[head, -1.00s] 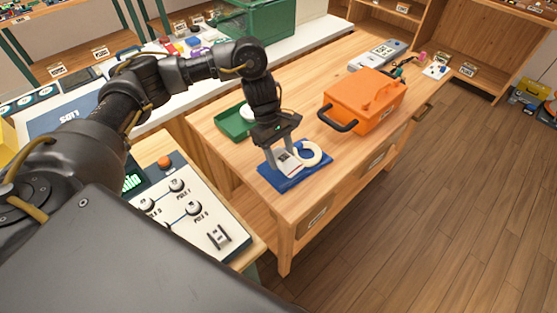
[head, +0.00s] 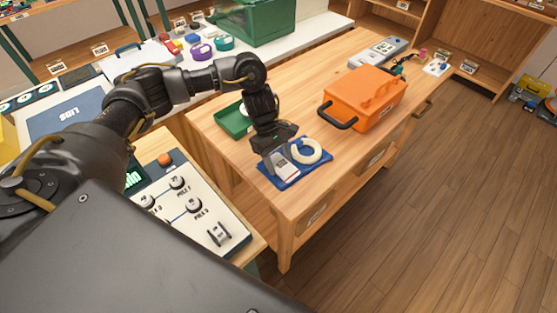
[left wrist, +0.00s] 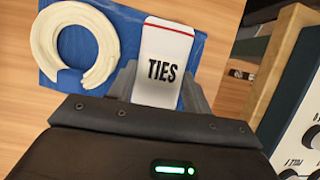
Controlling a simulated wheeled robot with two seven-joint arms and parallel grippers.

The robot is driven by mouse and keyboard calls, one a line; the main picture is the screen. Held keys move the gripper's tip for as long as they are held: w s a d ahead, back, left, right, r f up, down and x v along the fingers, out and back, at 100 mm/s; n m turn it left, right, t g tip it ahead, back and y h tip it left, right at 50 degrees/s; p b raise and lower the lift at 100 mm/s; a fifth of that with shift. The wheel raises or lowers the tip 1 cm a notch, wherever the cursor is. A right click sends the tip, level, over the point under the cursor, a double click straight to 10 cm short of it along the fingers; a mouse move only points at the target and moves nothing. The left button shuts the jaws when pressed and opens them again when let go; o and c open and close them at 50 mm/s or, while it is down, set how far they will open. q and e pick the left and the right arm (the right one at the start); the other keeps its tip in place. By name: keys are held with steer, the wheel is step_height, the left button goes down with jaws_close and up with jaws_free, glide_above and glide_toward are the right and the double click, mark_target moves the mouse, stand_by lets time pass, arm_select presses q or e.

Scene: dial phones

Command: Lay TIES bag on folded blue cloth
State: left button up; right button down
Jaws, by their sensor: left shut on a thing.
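The TIES bag (left wrist: 163,62) is white with a red stripe near its top and black lettering. It shows in the left wrist view between the fingers of my left gripper (left wrist: 165,85), which is shut on it. The folded blue cloth (left wrist: 115,12) lies flat on the wooden table, and the bag is over it. In the head view my left gripper (head: 278,160) is low over the left part of the cloth (head: 290,182). I cannot tell whether the bag touches the cloth. My right gripper is out of view.
A cream open ring (head: 305,151) lies on the cloth beside the bag. A green tray (head: 233,122) is behind, and an orange case (head: 364,98) with a black handle is to the right. A dial panel (head: 195,205) stands at the front left.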

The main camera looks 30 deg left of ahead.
arm_select(q)
steer(key=shift+f, duration=0.25)
steer(key=o, duration=0.7)
steer(key=shift+s+r, duration=0.1)
steer(key=shift+o, duration=1.3)
steer(key=shift+r+p, duration=0.85)
steer(key=shift+p, duration=0.25)
steer(key=shift+w+a+r+b, duration=0.35)
steer(key=shift+a+b, duration=0.05)
steer(key=shift+b, duration=0.45)
steer(key=v, duration=1)
steer(key=shift+r+b, duration=0.3)
steer(key=shift+b, duration=0.05)
